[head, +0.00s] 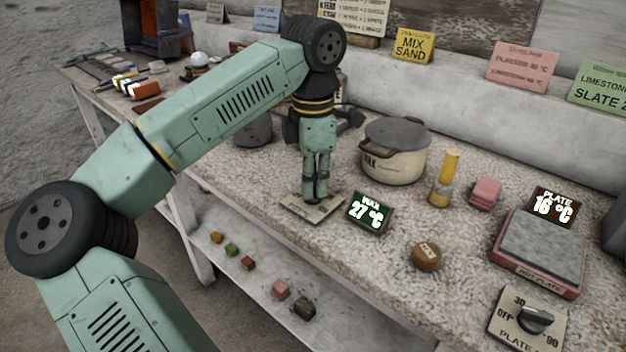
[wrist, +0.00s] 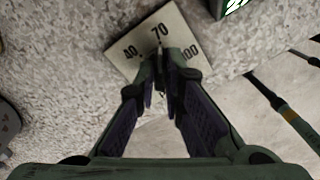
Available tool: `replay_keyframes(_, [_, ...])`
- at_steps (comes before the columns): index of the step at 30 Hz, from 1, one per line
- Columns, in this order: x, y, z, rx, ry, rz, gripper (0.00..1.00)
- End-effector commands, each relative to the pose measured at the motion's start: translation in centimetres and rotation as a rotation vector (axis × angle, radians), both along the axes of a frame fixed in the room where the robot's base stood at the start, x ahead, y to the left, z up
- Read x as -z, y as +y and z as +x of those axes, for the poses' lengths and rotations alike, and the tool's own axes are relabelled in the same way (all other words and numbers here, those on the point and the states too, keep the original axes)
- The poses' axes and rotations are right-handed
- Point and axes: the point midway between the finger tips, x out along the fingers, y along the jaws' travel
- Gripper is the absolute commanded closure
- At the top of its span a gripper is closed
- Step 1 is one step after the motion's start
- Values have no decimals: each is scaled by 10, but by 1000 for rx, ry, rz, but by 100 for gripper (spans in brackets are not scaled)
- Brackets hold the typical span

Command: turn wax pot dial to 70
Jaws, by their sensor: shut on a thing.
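The wax pot dial plate (head: 298,210) lies flat on the bench, left of the wax display. The wrist view shows the same plate (wrist: 125,57) with the marks 40, 70 and 100. My gripper (head: 316,192) points straight down onto the plate, its fingers closed on the dial knob. In the wrist view the fingertips (wrist: 163,68) meet just below the 70 mark. The knob is mostly hidden between them, and I cannot read its exact setting. The wax display (head: 368,213) reads 27 °C. The lidded wax pot (head: 393,163) stands behind it.
A hotplate (head: 540,252), its dial (head: 535,318) and a display reading 16 °C (head: 553,206) are at the right. The bench's front edge is near the plate.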

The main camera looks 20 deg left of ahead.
Motion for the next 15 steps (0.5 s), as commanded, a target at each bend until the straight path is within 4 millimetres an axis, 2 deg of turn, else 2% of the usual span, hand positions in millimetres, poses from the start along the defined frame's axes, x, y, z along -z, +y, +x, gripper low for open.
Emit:
replay_keyframes(12, [-1, 0, 1, 6, -3, 0, 100])
replay_keyframes(13, [-1, 0, 1, 6, -3, 0, 90])
replay_keyframes(15, [-1, 0, 1, 5, -3, 0, 86])
